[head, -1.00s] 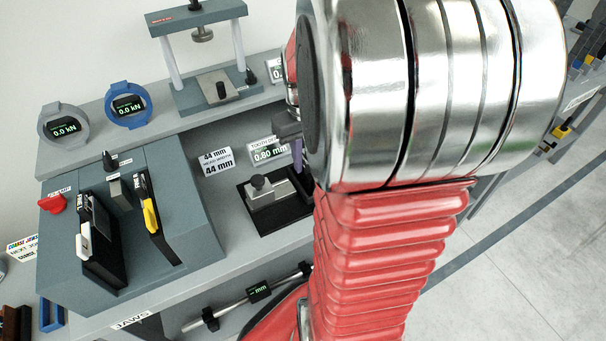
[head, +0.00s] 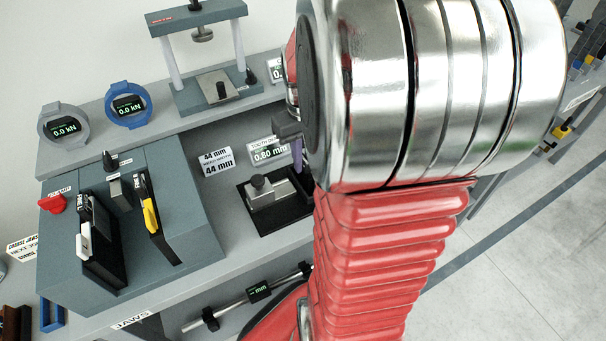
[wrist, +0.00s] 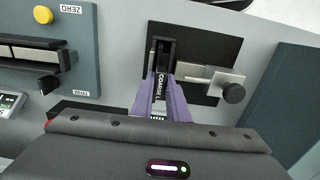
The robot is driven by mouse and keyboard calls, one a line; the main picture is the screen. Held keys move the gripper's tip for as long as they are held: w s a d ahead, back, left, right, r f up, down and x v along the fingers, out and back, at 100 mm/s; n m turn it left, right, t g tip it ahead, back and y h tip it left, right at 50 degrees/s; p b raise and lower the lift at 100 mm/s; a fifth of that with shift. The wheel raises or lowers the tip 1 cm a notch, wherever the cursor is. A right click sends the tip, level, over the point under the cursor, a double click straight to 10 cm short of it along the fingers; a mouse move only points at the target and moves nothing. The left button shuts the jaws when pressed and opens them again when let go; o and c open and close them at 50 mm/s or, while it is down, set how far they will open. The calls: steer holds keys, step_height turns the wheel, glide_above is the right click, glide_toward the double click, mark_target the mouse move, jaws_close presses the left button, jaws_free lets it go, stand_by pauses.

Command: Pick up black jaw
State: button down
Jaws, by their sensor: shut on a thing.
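The black jaw (wrist: 159,84), labelled "COARSE L", is upright between the purple fingertips of my gripper (wrist: 160,98) in the wrist view. My gripper is shut on it. The jaw is at the left part of a black plate (wrist: 209,44), beside a metal clamp block (wrist: 222,80) with a dark knob. I cannot tell whether the jaw touches the plate. In the head view, my arm hides the jaw and most of my gripper; only a bit of a purple finger (head: 297,152) shows, beside the metal block (head: 268,192) on its black plate.
A grey-blue console (head: 185,205) with dark slots stands left of the plate. A small display (head: 268,150) and a "44 mm" sign (head: 215,160) stand behind it. A press frame (head: 205,90) is on the back shelf. A rod gauge (head: 258,292) lies along the front.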

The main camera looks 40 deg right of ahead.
steer(key=shift+r, duration=0.15)
step_height(320, 180, up, 9)
steer(key=shift+r, duration=0.45)
stand_by(0.4)
stand_by(0.8)
